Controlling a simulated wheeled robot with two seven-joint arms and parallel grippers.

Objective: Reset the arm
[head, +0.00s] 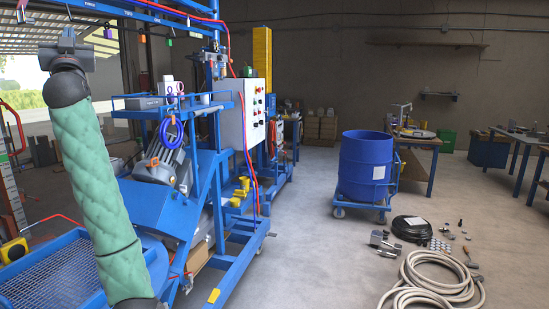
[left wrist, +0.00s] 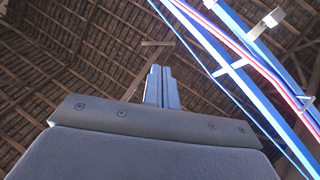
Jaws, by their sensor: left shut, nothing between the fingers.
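My left arm, in a green padded sleeve, rises along the left side of the head view. My left gripper (head: 67,34) is at its top, pointing up, with nothing held in it. In the left wrist view the two fingers of this gripper (left wrist: 161,72) stand together, shut and empty, pointing up at the roof. My right gripper shows in neither view.
A blue disperser mixer frame (head: 233,225) with a grey control box (head: 240,112) stands close right of my left arm. Blue overhead rails (head: 150,15) run near the gripper. A blue drum (head: 364,165), coiled hose (head: 432,284) and loose parts occupy the right floor.

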